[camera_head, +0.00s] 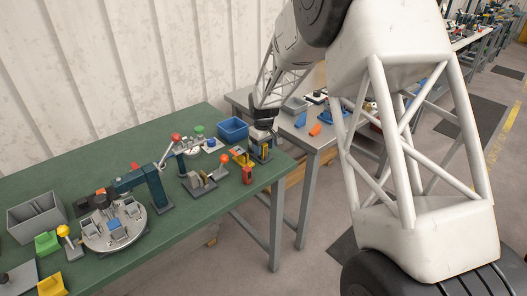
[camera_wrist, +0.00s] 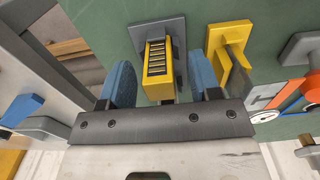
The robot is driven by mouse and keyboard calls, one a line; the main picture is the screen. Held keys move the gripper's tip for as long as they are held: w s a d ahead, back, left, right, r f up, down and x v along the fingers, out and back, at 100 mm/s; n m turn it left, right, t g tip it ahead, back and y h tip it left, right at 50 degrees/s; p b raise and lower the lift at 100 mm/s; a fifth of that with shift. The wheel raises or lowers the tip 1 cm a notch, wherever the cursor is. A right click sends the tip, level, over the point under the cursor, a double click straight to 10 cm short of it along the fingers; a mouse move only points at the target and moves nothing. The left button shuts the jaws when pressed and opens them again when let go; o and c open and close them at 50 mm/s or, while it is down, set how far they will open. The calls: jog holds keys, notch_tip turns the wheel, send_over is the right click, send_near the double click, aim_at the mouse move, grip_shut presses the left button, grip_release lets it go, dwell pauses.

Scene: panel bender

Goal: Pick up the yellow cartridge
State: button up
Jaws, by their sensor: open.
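The yellow cartridge (camera_wrist: 156,70) stands in a grey holder (camera_wrist: 150,33) on the green table and has a dark slotted top. My gripper (camera_wrist: 162,74) is open, with one blue finger pad to the left of the cartridge and one to the right. A gap shows on each side, so the pads do not seem to touch it. In the head view the cartridge (camera_head: 265,152) shows small, just below my gripper (camera_head: 262,138), near the table's right end. Its lower part is hidden in the wrist view.
A yellow bracket (camera_wrist: 233,48) stands close beside the right finger. A red object (camera_head: 247,175) stands near the table edge, and a blue bin (camera_head: 232,128) lies behind. A grey table (camera_head: 312,138) with orange and blue parts adjoins on the right.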

aim_at(264, 145)
dwell(0.3)
jog(key=c, duration=0.9)
jog(key=shift+r, duration=0.15)
jog(key=shift+r, duration=0.5)
jog(key=shift+s+d+r, duration=0.1)
jog(key=shift+s+r, duration=0.05)
jog(key=shift+r, duration=0.45)
jog(key=shift+s+r, duration=0.15)
jog(key=shift+r, duration=0.45)
jog(key=s+d, duration=0.1)
jog(key=s, duration=0.4)
jog(key=s+d+r, duration=0.1)
jog(key=s+d, duration=0.1)
jog(key=s, duration=0.2)
jog(key=s+d, duration=0.1)
jog(key=s, duration=0.4)
jog(key=shift+s+d+r, duration=0.15)
jog(key=shift+s+d, duration=0.05)
jog(key=shift+s, duration=0.15)
